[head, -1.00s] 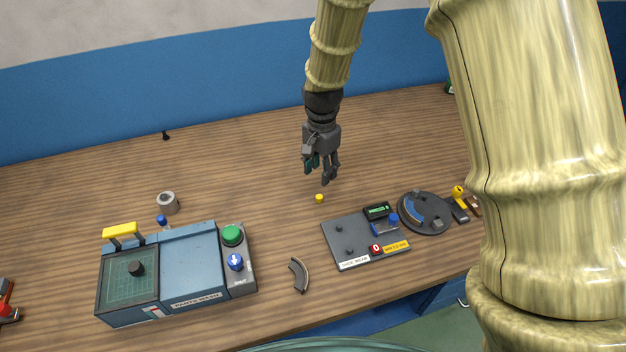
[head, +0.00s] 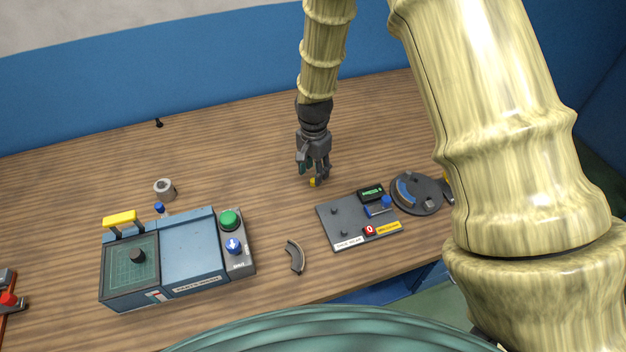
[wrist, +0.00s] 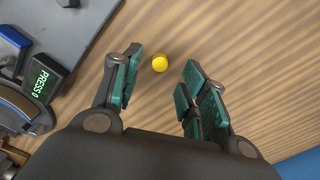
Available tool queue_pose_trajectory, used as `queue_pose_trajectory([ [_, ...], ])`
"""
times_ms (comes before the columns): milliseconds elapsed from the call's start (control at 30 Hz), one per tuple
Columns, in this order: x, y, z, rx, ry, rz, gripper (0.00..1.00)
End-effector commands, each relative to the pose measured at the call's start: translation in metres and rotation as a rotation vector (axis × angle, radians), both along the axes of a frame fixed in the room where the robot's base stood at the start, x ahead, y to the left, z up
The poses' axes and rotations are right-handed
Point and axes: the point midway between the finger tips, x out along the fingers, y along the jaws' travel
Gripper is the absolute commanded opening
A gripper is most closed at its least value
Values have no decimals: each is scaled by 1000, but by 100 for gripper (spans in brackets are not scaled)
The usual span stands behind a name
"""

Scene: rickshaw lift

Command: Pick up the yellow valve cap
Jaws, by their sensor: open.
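The yellow valve cap (head: 312,183) is a small round piece on the wooden table, partly hidden by my gripper in the head view. In the wrist view the yellow valve cap (wrist: 160,63) lies on bare wood, a little beyond the fingertips and roughly in line with the gap between them. My gripper (head: 315,175) is open and empty, pointing down close to the cap. Its green-padded fingers (wrist: 162,80) stand apart, and neither visibly touches the cap.
A grey plate with a display and red button (head: 338,226) lies to the right, beside a round dark fixture (head: 428,200). A blue parts washer (head: 188,250) stands to the left. A curved grey piece (head: 295,257) lies in front.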

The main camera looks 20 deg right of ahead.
Motion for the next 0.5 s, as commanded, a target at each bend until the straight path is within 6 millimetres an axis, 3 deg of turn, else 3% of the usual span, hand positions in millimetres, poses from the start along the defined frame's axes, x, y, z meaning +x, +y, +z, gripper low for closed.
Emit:
queue_pose_trajectory([
  [500, 0, 0, -36, 0, 0, 1, 43],
])
